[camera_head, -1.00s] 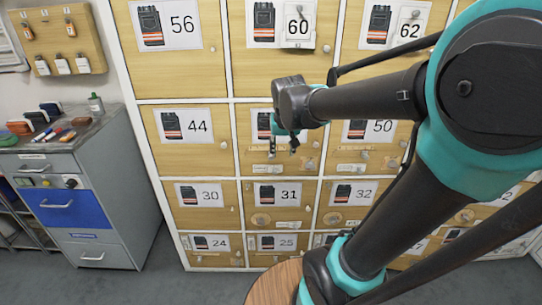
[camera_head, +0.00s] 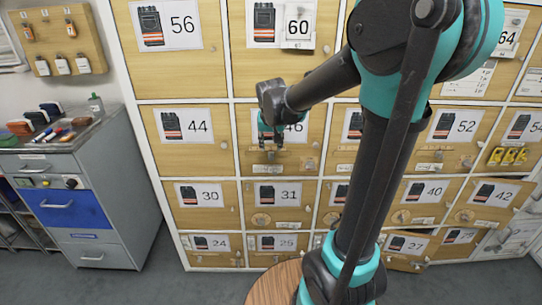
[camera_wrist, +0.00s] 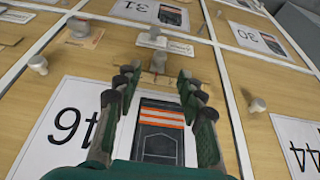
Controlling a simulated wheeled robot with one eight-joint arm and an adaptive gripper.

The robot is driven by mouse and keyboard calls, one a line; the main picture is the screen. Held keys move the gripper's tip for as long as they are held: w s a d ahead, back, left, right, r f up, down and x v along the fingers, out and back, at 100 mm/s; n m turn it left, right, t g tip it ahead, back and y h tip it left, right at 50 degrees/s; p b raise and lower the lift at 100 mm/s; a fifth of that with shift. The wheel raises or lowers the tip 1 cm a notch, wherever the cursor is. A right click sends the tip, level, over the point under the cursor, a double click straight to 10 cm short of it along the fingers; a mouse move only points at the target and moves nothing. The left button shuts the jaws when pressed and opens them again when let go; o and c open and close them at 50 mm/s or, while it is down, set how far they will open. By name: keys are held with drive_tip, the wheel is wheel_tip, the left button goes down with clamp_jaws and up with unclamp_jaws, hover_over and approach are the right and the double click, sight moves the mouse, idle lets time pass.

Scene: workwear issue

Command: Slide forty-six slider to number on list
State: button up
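The forty-six door (camera_head: 300,153) is a pale wood locker front with a number card showing workwear with orange stripes. In the wrist view its card (camera_wrist: 57,120) appears upside down. My gripper (camera_head: 271,143) is in front of this card, pointing down, and hides part of it. In the wrist view my gripper (camera_wrist: 156,82) has its two fingers apart, with nothing clearly held between them. I cannot tell whether the fingers touch the slider.
A round knob (camera_wrist: 37,63) and a tan tag (camera_wrist: 85,35) stand out beside the slider area. Doors forty-four (camera_head: 186,155) and thirty-one (camera_head: 279,205) adjoin. A grey cabinet (camera_head: 112,185) stands left, with open floor before it. A round wooden top (camera_head: 275,284) is low in front.

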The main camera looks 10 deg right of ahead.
sight(271, 157)
drive_tip(key=shift+x, duration=3.4)
drive_tip(key=shift+s, duration=0.1)
drive_tip(key=shift+c, duration=0.4)
clamp_jaws()
